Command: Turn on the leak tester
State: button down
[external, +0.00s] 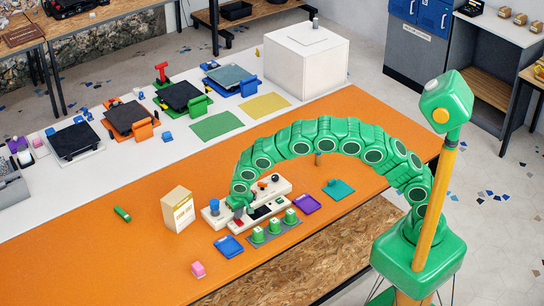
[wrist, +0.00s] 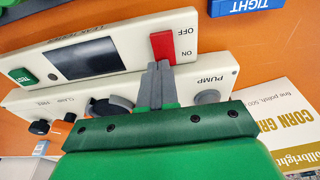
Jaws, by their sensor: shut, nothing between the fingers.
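The leak tester is a cream box (external: 250,221) on the orange table; in the wrist view its panel (wrist: 130,42) has a dark screen, a green button and a red switch (wrist: 162,47) beside the words OFF and ON. The words read upside down. I cannot tell which way the switch is set. My gripper (wrist: 157,68) is shut and empty, its fingertips at the ON end of the red switch; contact is unclear. In the external view my gripper (external: 238,210) is low over the left end of the tester, partly hidden by my arm.
A cream pump unit (wrist: 208,97) with knobs stands close behind the tester. A cream carton (external: 178,209) stands to the left. A blue tray (external: 229,247), a purple tray (external: 307,204) and green blocks (external: 274,228) lie nearby. The orange table's left part is mostly clear.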

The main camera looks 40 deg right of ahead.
aim_at(242, 223)
jog(key=shift+f, duration=0.1)
jog(key=shift+w+f+g, duration=0.15)
jog(key=shift+f+g, duration=0.1)
jog(key=shift+g, duration=0.25)
jog(key=shift+s+r, duration=0.1)
jog(key=shift+s, duration=0.75)
jog(key=shift+r, duration=0.2)
notch_tip(242, 223, up, 14)
jog(key=s, duration=0.1)
jog(key=shift+s+f, duration=0.15)
jog(key=shift+s, duration=0.05)
dwell(0.4)
